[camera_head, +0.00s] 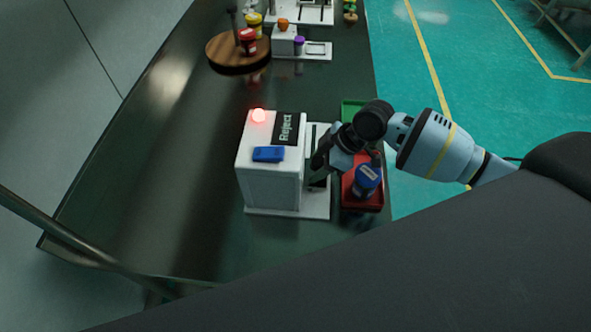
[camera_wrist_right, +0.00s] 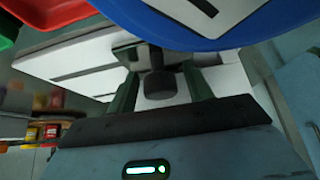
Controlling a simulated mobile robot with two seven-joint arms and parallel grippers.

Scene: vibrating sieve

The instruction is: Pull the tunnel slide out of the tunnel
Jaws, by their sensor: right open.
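The white tunnel housing (camera_head: 270,183) stands on the table with a "Reject" label and a lit red lamp on top. My right gripper (camera_head: 318,172) is low beside its right face, over the white base plate (camera_head: 318,205). In the right wrist view my right gripper (camera_wrist_right: 161,82) has its two dark fingers apart. A dark knob (camera_wrist_right: 160,86) on a metal stem, apparently the tunnel slide's handle, shows between them. I cannot tell whether either finger touches it. The rest of the slide is hidden. My left gripper is not in view.
A red tray (camera_head: 349,203) with a blue-lidded jar (camera_head: 367,178) is close on the right. A green tray (camera_head: 351,108) is behind it. A blue block (camera_head: 268,154) lies on the housing. A round wooden platform (camera_head: 225,54) is farther back. The table's left side is clear.

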